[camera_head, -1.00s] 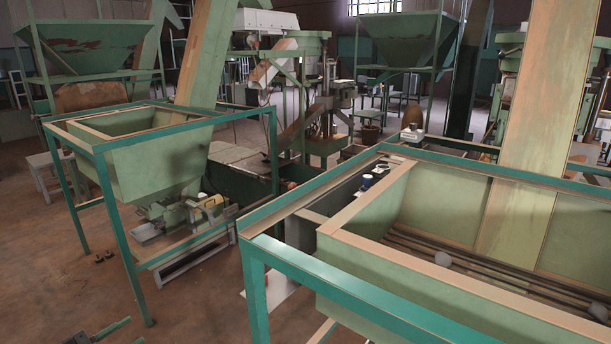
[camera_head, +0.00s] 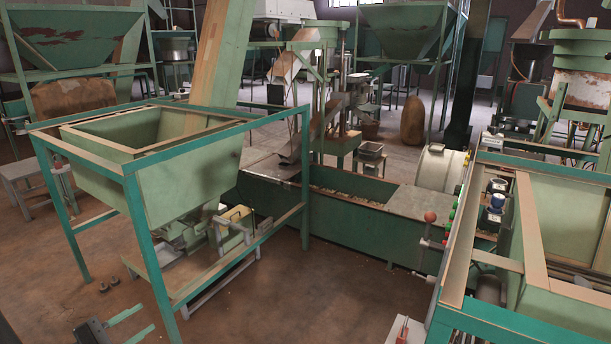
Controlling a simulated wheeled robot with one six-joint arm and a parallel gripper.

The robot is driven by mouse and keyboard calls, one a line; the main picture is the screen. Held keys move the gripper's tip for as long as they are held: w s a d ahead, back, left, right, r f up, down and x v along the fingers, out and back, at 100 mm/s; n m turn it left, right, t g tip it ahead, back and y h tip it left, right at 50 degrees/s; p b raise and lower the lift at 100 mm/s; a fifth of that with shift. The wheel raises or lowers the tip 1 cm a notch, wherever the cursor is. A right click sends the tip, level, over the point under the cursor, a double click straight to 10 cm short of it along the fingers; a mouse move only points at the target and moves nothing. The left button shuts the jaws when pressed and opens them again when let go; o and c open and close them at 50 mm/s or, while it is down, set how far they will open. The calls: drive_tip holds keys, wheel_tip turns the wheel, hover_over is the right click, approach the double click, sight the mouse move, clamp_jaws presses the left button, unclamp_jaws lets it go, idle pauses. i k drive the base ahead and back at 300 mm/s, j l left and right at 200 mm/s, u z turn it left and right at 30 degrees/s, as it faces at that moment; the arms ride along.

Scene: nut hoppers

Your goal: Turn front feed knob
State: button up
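I cannot tell which part is the front feed knob. On the right-hand hopper's frame, a side panel seen edge-on carries a red ball (camera_head: 430,217), several small green and red parts, and a blue round part (camera_head: 497,201) beside a dark one (camera_head: 496,186). My gripper (camera_head: 149,316) shows at the bottom left, with two green fingers spread apart and pointing right. It is open, with nothing between the fingers, and far from the right-hand panel in the picture.
The left hopper (camera_head: 190,165) stands in a teal frame (camera_head: 152,255). The right hopper (camera_head: 560,240) is cut by the picture edge. A long green trough (camera_head: 350,222) runs between them. Brown floor (camera_head: 290,305) lies open in the front middle.

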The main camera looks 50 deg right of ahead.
sight(457, 188)
drive_tip(key=i+l+z, duration=0.2)
drive_tip(key=i+z, duration=0.25)
drive_tip(key=i+l+z, duration=0.1)
drive_tip(key=z, duration=0.4)
drive_tip(key=i+j+z, duration=0.15)
drive_tip(key=i+z, duration=0.3)
drive_tip(key=i+j+z, duration=0.2)
drive_tip(key=i+z, duration=0.25)
drive_tip(key=i+l+z, duration=0.45)
drive_tip(key=i+z, duration=0.25)
drive_tip(key=i, duration=0.15)
drive_tip(key=i+z, duration=0.4)
drive_tip(key=i+l+u, duration=0.15)
drive_tip(key=i+l, duration=0.15)
drive_tip(key=i, duration=0.2)
